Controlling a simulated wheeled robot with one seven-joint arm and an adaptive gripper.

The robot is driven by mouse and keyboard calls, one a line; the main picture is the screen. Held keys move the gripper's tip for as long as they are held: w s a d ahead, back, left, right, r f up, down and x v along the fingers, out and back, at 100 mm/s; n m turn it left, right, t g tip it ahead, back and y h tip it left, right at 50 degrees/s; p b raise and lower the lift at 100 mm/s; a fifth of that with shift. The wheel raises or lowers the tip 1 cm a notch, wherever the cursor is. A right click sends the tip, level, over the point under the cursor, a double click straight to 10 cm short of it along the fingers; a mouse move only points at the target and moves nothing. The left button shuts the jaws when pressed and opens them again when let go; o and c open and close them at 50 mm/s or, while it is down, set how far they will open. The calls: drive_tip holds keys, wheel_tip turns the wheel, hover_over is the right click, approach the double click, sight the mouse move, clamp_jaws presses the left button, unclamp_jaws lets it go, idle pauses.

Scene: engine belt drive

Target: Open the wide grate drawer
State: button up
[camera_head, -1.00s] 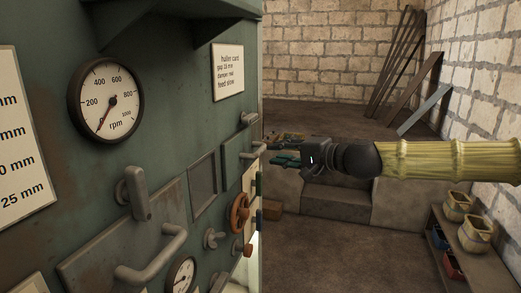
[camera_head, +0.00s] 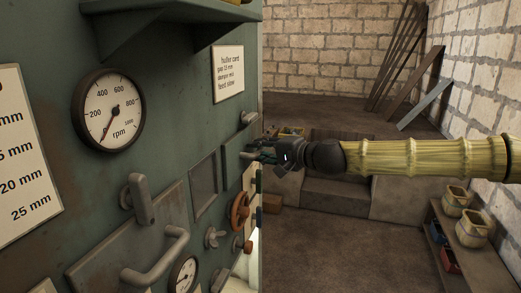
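Two grey panels with bar handles show on the green machine front (camera_head: 200,125). The nearer, wider one (camera_head: 110,250) is at lower left, with a curved handle (camera_head: 160,262). The smaller one (camera_head: 232,150) is at the machine's far right edge, with its handle (camera_head: 250,154) sticking out. I cannot tell for sure which is the wide grate drawer; no label for it can be read. My gripper (camera_head: 267,156), with dark teal fingers, is at the smaller panel's handle. Whether it touches the handle or how far its fingers are apart is too small to tell.
A lever (camera_head: 138,198), an rpm gauge (camera_head: 112,110), a red-brown handwheel (camera_head: 239,211) and a smaller gauge (camera_head: 184,275) stick out from the machine. A low shelf with pots (camera_head: 473,228) stands at right. The floor (camera_head: 345,245) between is clear.

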drive_tip(key=shift+c, duration=0.4)
clamp_jaws()
drive_tip(key=shift+d, duration=0.15)
